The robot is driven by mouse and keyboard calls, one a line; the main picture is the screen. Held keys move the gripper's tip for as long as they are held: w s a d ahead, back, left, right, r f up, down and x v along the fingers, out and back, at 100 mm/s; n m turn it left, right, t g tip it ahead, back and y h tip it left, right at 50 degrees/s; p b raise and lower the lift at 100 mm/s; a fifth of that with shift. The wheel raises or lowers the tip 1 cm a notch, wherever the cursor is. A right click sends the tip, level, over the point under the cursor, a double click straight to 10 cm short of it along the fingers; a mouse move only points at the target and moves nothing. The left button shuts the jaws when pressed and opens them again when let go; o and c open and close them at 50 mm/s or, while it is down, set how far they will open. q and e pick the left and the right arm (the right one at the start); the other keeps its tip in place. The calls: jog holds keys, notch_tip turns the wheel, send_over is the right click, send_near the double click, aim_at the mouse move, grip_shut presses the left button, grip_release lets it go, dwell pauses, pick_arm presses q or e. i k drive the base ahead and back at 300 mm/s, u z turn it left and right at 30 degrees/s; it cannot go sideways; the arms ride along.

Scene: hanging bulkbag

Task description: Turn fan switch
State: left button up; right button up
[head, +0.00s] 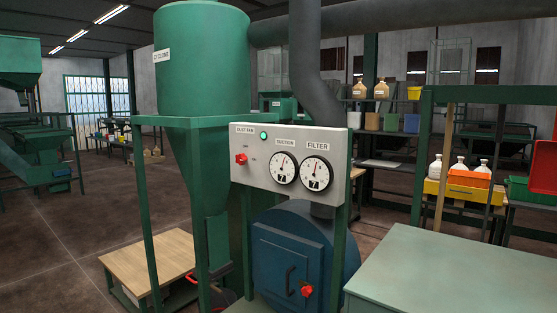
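A grey control panel (334,187) stands in front of the green cyclone (203,62) in the head view. A red rotary switch (241,159) sits at its left under a label that seems to read "DUST FAN", with small position marks beside it. A green lamp (264,135) is above and to the right of the switch. Two round gauges, suction (284,168) and filter (316,173), are to the right of the switch. Neither of my grippers is in view.
A blue round housing (345,250) with a door and a red knob (307,291) is below the panel. A grey-green table (450,275) fills the lower right. A wooden-topped low bench (150,259) stands at the lower left. Open floor (60,230) lies further left.

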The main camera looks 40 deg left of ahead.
aim_at(241, 158)
jog(key=u, duration=2)
jog(key=i, duration=1.25)
jog(key=z, duration=0.25)
